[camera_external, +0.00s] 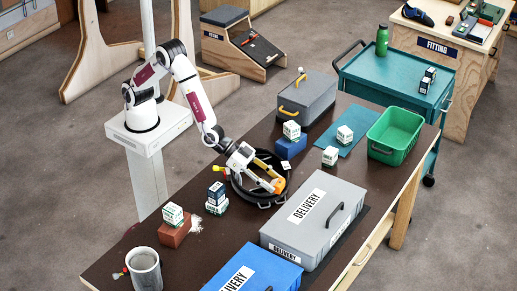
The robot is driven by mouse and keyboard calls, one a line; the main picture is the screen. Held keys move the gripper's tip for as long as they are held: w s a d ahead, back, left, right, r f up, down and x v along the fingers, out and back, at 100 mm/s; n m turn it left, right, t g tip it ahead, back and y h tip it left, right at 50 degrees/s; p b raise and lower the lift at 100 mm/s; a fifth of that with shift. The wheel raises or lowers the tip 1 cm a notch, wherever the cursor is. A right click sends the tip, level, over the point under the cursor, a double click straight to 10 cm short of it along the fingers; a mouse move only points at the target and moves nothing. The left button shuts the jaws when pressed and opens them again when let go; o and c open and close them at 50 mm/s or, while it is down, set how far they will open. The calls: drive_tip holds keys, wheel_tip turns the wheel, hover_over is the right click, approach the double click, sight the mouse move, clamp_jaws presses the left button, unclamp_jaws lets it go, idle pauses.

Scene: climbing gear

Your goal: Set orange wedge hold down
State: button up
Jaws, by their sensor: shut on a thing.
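My gripper (272,182) is over the black round container (238,191) near the middle of the brown table. It is shut on an orange piece, the orange wedge hold (278,186), which shows at the fingertips toward the container's right side. I cannot tell whether the hold touches the container's floor or hangs just above it. The arm and gripper hide part of the container's inside.
A grey DELIVERY box (292,238) and a blue DELIVERY box (222,284) stand in front. A grey case (318,91), a blue block (292,146) and a green bin (394,132) are behind. Small white boxes stand around. A grey mug (146,274) is front left.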

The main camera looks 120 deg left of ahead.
drive_tip(key=s+a+n+g+y, duration=0.1)
drive_tip(key=s+a+n+y, duration=0.15)
drive_tip(key=a, duration=0.25)
drive_tip(key=s+a+n+y, duration=0.1)
drive_tip(key=s+a, duration=0.2)
drive_tip(key=a, duration=0.3)
drive_tip(key=n+g+y, duration=0.6)
drive_tip(key=n, duration=0.2)
hover_over(251, 144)
drive_tip(key=shift+f, duration=0.9)
drive_tip(key=shift+f, duration=2.95)
drive_tip(key=shift+f, duration=2.05)
drive_tip(key=shift+f, duration=0.1)
